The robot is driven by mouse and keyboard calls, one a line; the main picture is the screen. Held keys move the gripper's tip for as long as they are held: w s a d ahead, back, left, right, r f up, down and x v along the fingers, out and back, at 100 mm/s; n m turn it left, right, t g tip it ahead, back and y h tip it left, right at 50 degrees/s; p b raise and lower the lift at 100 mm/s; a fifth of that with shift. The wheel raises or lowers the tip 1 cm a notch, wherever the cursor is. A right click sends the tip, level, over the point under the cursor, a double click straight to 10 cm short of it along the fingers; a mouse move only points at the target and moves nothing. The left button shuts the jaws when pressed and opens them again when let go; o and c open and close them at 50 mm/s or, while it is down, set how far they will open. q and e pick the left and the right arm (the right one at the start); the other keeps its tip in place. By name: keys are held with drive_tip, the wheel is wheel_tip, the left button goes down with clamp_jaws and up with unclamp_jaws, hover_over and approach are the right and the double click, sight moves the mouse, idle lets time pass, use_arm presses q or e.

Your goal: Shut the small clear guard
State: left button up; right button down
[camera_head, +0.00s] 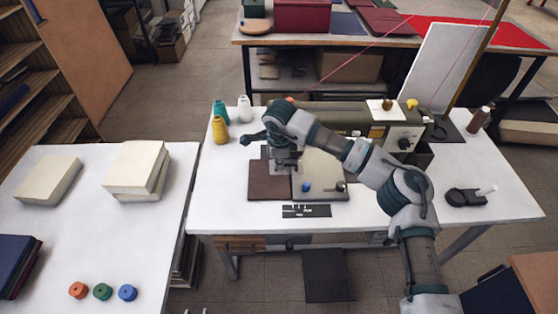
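A sewing machine (355,120) stands on the white table, its needle end behind my arm. I cannot make out the small clear guard; the needle area is largely covered by my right wrist and gripper. My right gripper (285,163) points down at the needle end, above the brown cloth piece (268,185). Its fingers are too small and dark to tell whether they are open or touching anything. My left gripper (196,311) shows only as two pale fingertips, set apart, at the bottom edge, far from the machine.
Thread cones (221,130) stand left of the machine. A blue knob (306,187) and a black slotted plate (306,211) lie in front. A dark holder (464,197) is at the right. The left table (120,235) bears pale blocks and coloured spools. My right arm spans the table's right half.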

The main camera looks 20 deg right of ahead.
sight(283, 172)
drive_tip(key=shift+s+d+f, duration=0.1)
drive_tip(key=shift+d, duration=0.3)
drive_tip(key=f+t, duration=0.1)
drive_tip(key=s+t+h, duration=0.1)
drive_tip(key=t, duration=0.1)
drive_tip(key=shift+s+a+f, duration=0.15)
drive_tip(key=shift+a+f, duration=0.05)
drive_tip(key=shift+f, duration=0.2)
drive_tip(key=c, duration=1.9)
unclamp_jaws()
drive_tip(key=shift+s+f+t+h+b, duration=0.35)
drive_tip(key=shift+f+t+b, duration=0.4)
drive_tip(key=shift+t, duration=0.45)
drive_tip(key=o, duration=0.4)
drive_tip(key=shift+r, duration=0.15)
drive_tip(key=shift+w+d, duration=0.1)
drive_tip(key=shift+d, duration=0.05)
use_arm(q)
drive_tip(key=w+d+r+t, duration=0.1)
drive_tip(key=d+r+t, duration=0.1)
drive_tip(key=shift+w+r, duration=0.4)
drive_tip(key=shift+a, duration=0.2)
use_arm(e)
drive_tip(key=v, duration=1.1)
drive_tip(key=shift+s+r, duration=0.3)
